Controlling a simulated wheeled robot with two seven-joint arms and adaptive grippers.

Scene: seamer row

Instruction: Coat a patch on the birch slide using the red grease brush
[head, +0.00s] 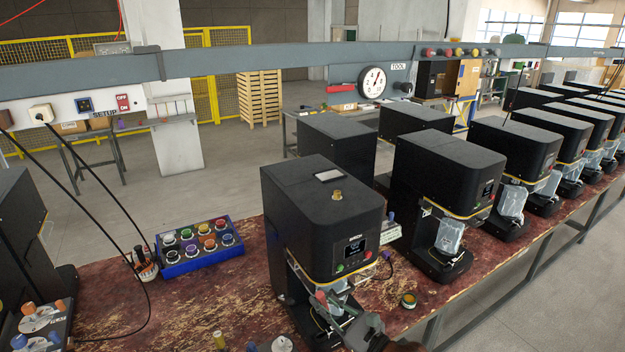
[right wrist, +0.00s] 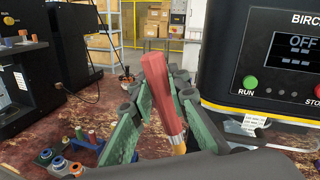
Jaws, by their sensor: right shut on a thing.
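The red grease brush (right wrist: 162,90) stands tilted between the green-padded fingers of my right gripper (right wrist: 158,112), with a tan part at its lower end. My right gripper also shows in the head view (head: 334,306), low at the front of the nearest black machine (head: 325,215). The machine shows in the right wrist view (right wrist: 262,60) with a partly cut-off label starting "BIRC" and a screen reading "OFF". I cannot clearly make out its slide; the gripper and arm cover the lower front. I cannot tell whether the brush touches it. My left gripper is not in view.
A blue tray (head: 200,246) of several coloured pots stands left of the machine. A small green-and-orange pot (head: 409,300) sits to its right. More black machines (head: 440,195) line the worn red bench (head: 115,300). A grey rail (head: 265,65) runs above the bench.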

